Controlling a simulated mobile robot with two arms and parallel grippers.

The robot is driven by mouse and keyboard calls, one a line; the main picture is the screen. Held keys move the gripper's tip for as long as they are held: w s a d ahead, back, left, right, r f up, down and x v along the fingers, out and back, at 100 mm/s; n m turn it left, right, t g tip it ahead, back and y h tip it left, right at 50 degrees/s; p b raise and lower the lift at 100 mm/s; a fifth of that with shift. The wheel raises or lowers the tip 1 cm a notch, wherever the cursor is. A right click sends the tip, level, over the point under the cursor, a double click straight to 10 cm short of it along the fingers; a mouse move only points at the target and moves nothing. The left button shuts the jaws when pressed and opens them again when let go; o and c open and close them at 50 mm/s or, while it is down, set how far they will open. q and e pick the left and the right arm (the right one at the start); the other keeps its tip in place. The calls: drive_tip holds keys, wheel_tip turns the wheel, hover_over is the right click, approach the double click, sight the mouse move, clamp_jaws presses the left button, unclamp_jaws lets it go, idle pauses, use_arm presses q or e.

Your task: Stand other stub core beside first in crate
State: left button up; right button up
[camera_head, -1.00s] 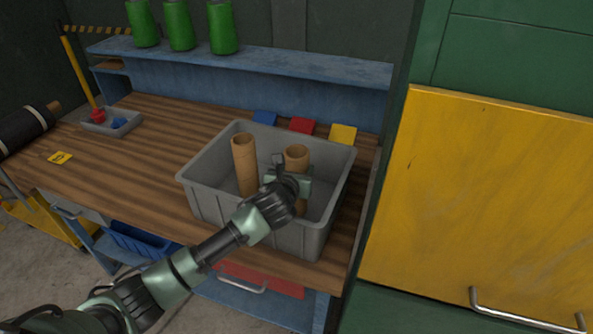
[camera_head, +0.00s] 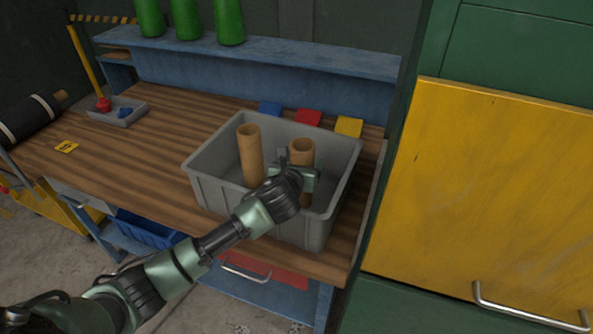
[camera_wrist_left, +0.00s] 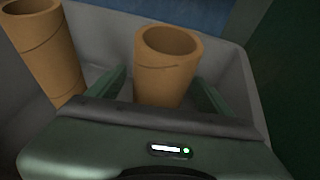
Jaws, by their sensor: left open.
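Two brown tube-shaped stub cores stand upright in a grey crate (camera_head: 224,196) on the wooden bench. The left core (camera_head: 250,153) stands apart from the gripper and also shows at the left of the left wrist view (camera_wrist_left: 47,50). The right core (camera_head: 302,151) is partly hidden by my left gripper (camera_head: 298,174). In the left wrist view, that core (camera_wrist_left: 166,72) stands between the open fingers of the gripper (camera_wrist_left: 163,94), one on each side. Its foot is hidden. My right gripper does not show.
Blue, red and yellow (camera_head: 349,126) flat pieces lie behind the crate. A small grey tray (camera_head: 130,117) sits at the bench's far left. A yellow-fronted cabinet (camera_head: 480,190) rises close on the right. The bench left of the crate is mostly clear.

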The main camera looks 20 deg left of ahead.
use_arm(q)
drive_tip(key=v, duration=1.1)
